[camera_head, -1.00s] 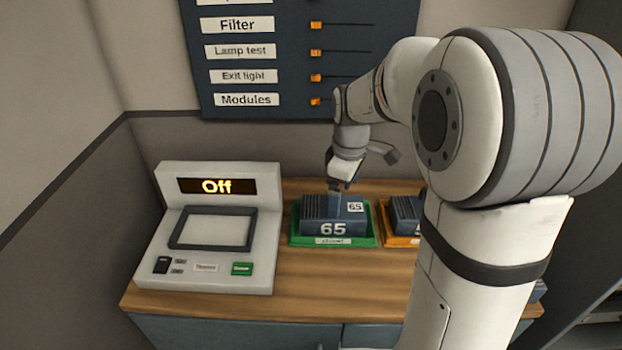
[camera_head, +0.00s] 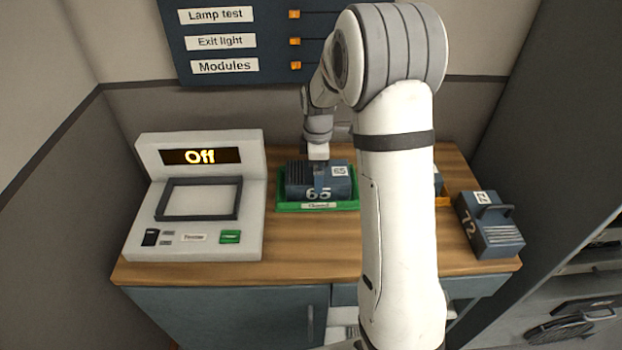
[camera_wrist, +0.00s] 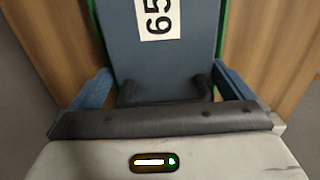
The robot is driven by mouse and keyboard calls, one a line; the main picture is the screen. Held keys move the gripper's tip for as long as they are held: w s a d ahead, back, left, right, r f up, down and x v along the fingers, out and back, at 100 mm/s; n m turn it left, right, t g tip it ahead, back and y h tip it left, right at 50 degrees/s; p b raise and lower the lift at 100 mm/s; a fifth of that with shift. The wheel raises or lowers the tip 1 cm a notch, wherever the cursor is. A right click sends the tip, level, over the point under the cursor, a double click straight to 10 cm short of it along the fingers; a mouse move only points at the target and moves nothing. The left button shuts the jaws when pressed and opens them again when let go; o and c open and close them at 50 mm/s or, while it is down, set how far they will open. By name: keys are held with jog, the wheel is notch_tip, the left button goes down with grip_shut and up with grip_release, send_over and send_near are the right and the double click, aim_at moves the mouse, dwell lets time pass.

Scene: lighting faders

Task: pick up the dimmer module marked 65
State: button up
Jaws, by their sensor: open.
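The dimmer module marked 65 (camera_head: 342,187) is a dark blue-grey block with ribs on its left part. It sits in a green tray (camera_head: 285,207) on the wooden counter. My gripper (camera_head: 318,178) is directly over it, pointing down. In the wrist view my gripper (camera_wrist: 163,84) is open, with one blue finger on each side of the dark handle of module 65 (camera_wrist: 185,60). The handle lies between the fingers, with gaps showing. The white 65 label is partly cut off at the top of that view.
A grey console (camera_head: 145,215) reading "Off" stands left of the tray. A module marked 72 (camera_head: 487,232) sits at the counter's right end. Another module, at an orange tray (camera_head: 442,201), is mostly hidden behind my arm. A slider panel (camera_head: 275,70) hangs behind.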

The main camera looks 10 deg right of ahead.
jog(key=shift+f, duration=0.35)
jog(key=shift+c, duration=0.2)
jog(key=shift+r, duration=0.1)
jog(key=c, duration=1.4)
